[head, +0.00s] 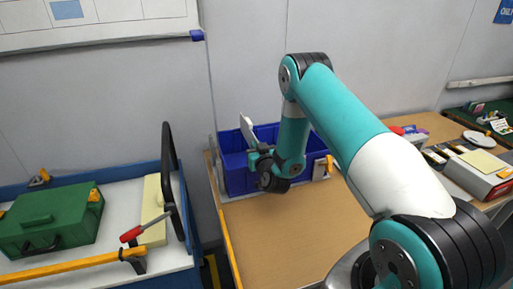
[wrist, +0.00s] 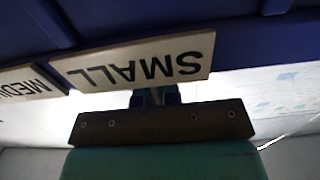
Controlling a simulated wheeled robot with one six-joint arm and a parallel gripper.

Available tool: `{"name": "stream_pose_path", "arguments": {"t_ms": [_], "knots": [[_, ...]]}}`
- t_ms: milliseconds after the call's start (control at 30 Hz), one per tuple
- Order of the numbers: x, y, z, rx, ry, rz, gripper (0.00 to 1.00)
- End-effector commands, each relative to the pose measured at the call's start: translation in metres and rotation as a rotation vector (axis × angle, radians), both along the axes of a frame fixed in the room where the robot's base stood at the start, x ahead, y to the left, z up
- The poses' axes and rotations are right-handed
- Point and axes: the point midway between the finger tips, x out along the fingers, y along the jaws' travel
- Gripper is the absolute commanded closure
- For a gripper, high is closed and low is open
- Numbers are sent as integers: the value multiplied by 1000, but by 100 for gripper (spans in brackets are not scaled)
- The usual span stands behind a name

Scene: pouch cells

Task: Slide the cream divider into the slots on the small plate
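A thin pale panel (head: 247,131), which looks like the cream divider, stands tilted at the tip of my gripper (head: 259,157), above the left part of the blue bin. My gripper appears closed on its lower end; my wrist hides part of the contact. In the wrist view my two dark fingertips (wrist: 156,98) sit close together, just under a cream plate marked SMALL (wrist: 140,60), which reads upside down. The divider cannot be made out there. A second plate marked MEDIUM (wrist: 28,86) is beside it at the left. No slots can be made out.
The blue bin (head: 236,178) stands at the back of the wooden table (head: 265,235), partly behind my arm. The table's front is clear. A grey device (head: 485,172) lies right.

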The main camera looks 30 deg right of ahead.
Motion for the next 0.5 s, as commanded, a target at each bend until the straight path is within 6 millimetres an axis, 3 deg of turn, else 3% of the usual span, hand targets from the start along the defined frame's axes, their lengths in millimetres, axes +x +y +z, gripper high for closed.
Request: {"name": "stream_pose_path", "arguments": {"t_ms": [500], "knots": [[0,0,-6,0,-1,0,100]]}}
